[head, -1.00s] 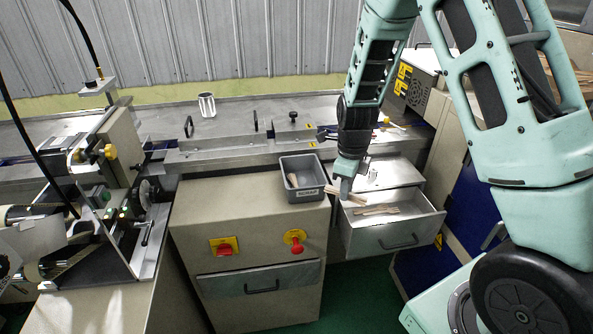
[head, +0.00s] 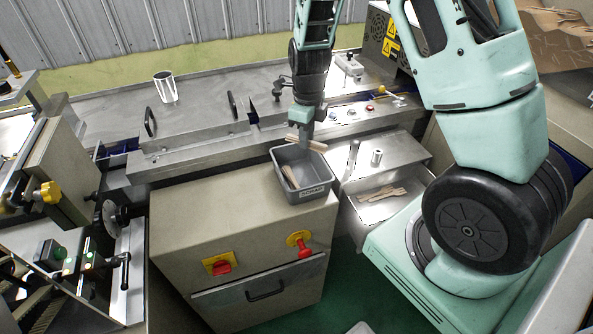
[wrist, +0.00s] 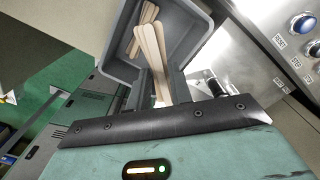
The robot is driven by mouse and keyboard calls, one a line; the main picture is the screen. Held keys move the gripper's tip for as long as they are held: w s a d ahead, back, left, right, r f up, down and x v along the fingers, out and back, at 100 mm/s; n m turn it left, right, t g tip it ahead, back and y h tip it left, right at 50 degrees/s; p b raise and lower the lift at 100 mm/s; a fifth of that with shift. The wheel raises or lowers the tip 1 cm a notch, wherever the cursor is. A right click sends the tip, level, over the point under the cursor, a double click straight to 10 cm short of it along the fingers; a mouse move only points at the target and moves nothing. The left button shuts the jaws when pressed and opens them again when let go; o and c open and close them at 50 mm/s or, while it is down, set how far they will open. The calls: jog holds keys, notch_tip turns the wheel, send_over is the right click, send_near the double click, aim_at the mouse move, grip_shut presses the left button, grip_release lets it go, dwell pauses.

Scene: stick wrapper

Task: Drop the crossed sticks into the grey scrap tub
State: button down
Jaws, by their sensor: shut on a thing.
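The grey scrap tub (head: 301,192) stands on top of the beige cabinet, its SCRAP label facing the front. My gripper (head: 306,139) is above the tub's back right part, shut on the crossed wooden sticks (head: 317,146). The held sticks stick out to both sides of the fingers in the head view. In the wrist view, my gripper (wrist: 158,92) holds these pale sticks (wrist: 154,58) in a narrow fan over the tub (wrist: 187,28). The fingertips are partly hidden by the sticks.
An open metal drawer (head: 412,207) with several wooden sticks (head: 381,193) is right of the tub. A red knob (head: 305,252) and a red switch (head: 221,267) are on the cabinet front. A white cup-like holder (head: 165,87) stands on the bench behind.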

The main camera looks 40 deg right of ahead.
jog(key=shift+f+b, duration=2.4)
jog(key=shift+f, duration=0.4)
jog(key=shift+r, duration=0.1)
jog(key=c, duration=1.2)
grip_release()
jog(key=shift+o, duration=0.2)
notch_tip(320, 180, up, 17)
jog(key=shift+r+b, duration=0.2)
jog(key=shift+b, duration=0.2)
